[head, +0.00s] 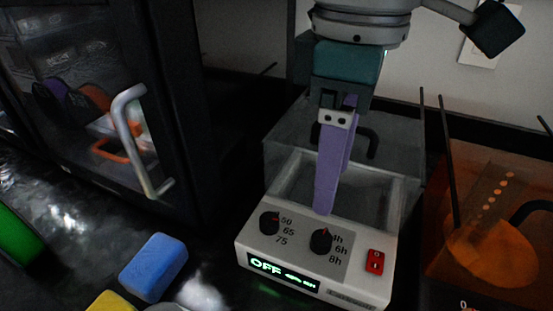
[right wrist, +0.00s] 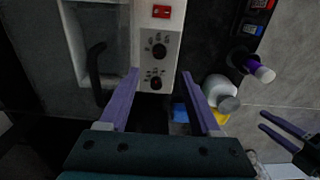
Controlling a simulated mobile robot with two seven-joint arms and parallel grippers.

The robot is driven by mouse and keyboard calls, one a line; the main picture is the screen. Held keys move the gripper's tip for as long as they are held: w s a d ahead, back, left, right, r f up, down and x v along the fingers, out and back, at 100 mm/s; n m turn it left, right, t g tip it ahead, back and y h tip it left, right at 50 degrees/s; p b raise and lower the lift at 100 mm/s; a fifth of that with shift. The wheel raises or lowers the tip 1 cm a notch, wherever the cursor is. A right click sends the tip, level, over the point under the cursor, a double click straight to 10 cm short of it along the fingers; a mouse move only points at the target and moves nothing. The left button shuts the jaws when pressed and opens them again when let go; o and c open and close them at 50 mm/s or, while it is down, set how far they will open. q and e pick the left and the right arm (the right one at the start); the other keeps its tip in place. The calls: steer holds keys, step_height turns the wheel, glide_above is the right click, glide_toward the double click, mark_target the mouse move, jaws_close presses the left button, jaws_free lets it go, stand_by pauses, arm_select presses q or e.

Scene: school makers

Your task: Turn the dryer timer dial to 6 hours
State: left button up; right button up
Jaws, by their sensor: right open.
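The white dryer (head: 253,240) has a front panel with two black dials. The timer dial (head: 321,241) is the right one, beside the labels 4h, 6h and 8h; its red mark points roughly up, and I cannot tell its exact setting. It also shows in the right wrist view (right wrist: 158,49). The temperature dial (head: 269,222) is at its left. The display (head: 283,273) reads OFF. My right gripper (head: 325,205) is open and empty, its purple fingers above the panel, apart from the timer dial. My left gripper (right wrist: 273,130) shows in the right wrist view, fingers apart.
A red switch (head: 375,262) sits right of the timer dial. A dark cabinet with a metal handle (head: 130,140) stands at the left. A blue block (head: 153,267) and a yellow block (head: 111,302) lie in front. An orange transparent box (head: 505,225) stands at the right.

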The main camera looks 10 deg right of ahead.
mark_target(323, 237)
step_height(323, 237, down, 10)
steer(key=shift+d+b, duration=0.1)
steer(key=shift+b, duration=0.85)
jaws_close()
